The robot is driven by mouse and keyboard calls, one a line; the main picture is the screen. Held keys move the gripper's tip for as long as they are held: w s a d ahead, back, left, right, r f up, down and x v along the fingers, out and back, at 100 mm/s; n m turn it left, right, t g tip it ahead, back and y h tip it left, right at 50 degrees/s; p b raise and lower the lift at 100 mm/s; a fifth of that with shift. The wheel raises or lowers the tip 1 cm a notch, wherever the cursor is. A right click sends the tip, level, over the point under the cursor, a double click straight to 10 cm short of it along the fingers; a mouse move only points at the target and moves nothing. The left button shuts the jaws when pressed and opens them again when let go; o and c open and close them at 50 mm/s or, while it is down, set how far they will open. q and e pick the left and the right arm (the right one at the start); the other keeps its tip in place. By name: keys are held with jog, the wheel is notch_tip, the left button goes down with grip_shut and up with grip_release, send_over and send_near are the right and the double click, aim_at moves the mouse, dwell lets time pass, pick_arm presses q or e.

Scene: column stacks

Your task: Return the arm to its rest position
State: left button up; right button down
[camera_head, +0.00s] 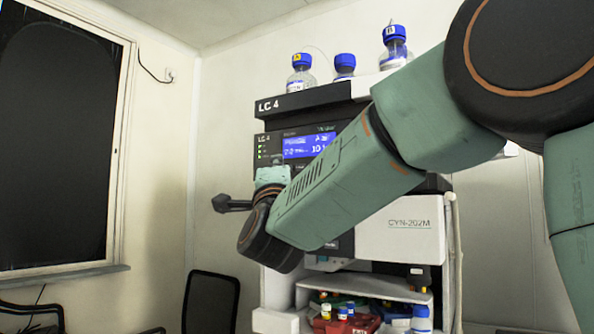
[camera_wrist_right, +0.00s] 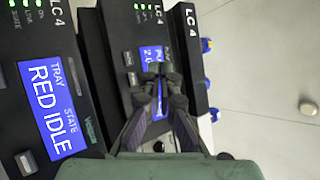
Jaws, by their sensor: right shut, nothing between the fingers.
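My right arm (camera_head: 345,185) reaches across the head view from the upper right, in front of the instrument stack. Its gripper (camera_head: 230,204) is at the left end of the arm, dark and pointing left, to the left of the stack. In the right wrist view the gripper (camera_wrist_right: 158,75) has its fingertips together with nothing between them. Behind them are the LC 4 front panels and a blue screen (camera_wrist_right: 50,100) reading "TRAY STATE RED IDLE". My left gripper is in neither view.
The LC 4 stack (camera_head: 300,98) has several blue-capped bottles (camera_head: 301,75) on top. A white CYN-202M module (camera_head: 400,228) sits lower. A shelf below holds a red tray (camera_head: 345,326) with vials. A chair (camera_head: 210,300) and a dark window (camera_head: 60,140) are at the left.

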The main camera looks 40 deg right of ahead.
jog(key=w+a+f+n+g+y+b, duration=0.1)
jog(key=w+a+f+n+y, duration=0.2)
jog(key=f+n, duration=0.55)
jog(key=w+a+f+n+g+y, duration=0.15)
jog(key=f+n+y, duration=0.4)
jog(key=f, duration=0.65)
jog(key=s+a+f+n+g+y+b, duration=0.1)
jog(key=s+a+f+n+g+y, duration=0.1)
jog(key=f, duration=1.1)
jog(key=s+a+f+n+g+y+b, duration=0.1)
jog(key=s+a+f+n+g, duration=0.15)
jog(key=f, duration=1.15)
jog(key=s+a+f+n+g+y+b, duration=0.15)
jog(key=s+f+g, duration=0.25)
jog(key=s+f, duration=0.55)
jog(key=s+f+n+g+b, duration=0.1)
jog(key=s+f+n+g, duration=0.15)
jog(key=s+f, duration=0.7)
jog(key=s+a+f+g+b, duration=0.1)
jog(key=s+f+g+b, duration=0.2)
jog(key=s+f, duration=1.5)
jog(key=s+g, duration=0.2)
jog(key=g, duration=0.2)
